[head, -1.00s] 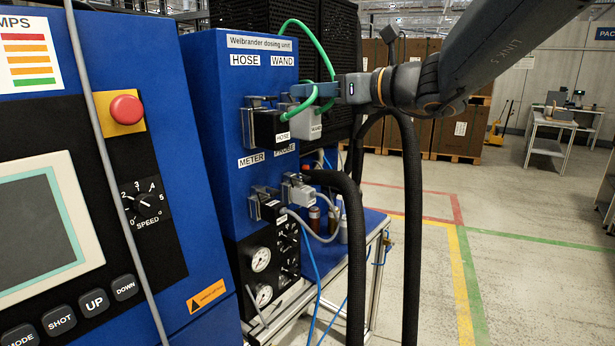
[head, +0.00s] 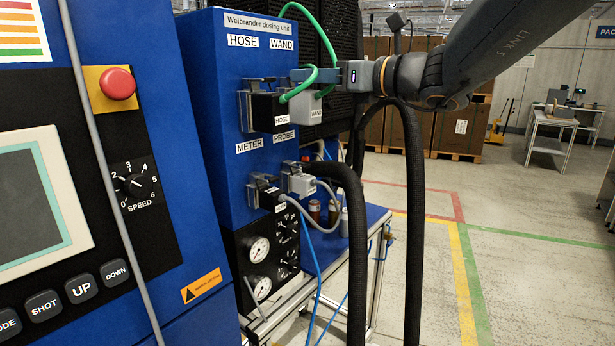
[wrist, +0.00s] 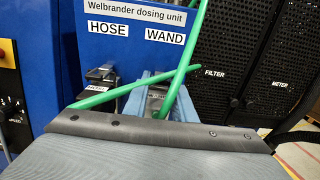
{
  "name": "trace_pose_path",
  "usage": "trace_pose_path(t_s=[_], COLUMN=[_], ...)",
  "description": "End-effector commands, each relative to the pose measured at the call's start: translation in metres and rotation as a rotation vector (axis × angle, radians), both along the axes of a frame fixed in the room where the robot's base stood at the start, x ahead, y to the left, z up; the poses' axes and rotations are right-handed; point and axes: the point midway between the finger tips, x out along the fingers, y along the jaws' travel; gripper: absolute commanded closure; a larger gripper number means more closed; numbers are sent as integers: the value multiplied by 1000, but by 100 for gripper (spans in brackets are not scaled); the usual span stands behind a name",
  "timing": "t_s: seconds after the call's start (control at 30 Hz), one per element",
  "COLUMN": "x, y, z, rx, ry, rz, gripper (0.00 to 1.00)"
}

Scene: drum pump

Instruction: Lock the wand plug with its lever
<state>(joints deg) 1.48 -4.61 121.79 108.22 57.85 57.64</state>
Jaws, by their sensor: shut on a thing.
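The grey wand plug (head: 308,110), with its WAND tag and a green hose, sits at the blue dosing unit (head: 215,110) under the WAND sign. My gripper (head: 298,76) reaches in from the right at the top of this plug. Its blue fingers (wrist: 160,80) are shut at the place of the wand lever. They and the green hose hide most of the lever, so its angle cannot be told. The plug shows only partly between the fingers in the wrist view.
The black hose plug (head: 267,110) with its latch is close on the left. Meter and probe plugs (head: 301,183) sit below. Green hoses (head: 326,75) cross by my fingers. Thick black hoses (head: 413,220) hang under my arm. A black perforated panel (wrist: 255,50) stands right. The floor right is open.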

Motion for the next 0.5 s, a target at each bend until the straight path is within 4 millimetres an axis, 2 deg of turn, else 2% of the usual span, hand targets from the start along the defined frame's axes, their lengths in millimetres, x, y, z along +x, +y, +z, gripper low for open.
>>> trace_pose_path(t_s=[0.5], x=[0], y=[0], z=[-4], rx=[18], ry=[-13], rz=[0], gripper=[85])
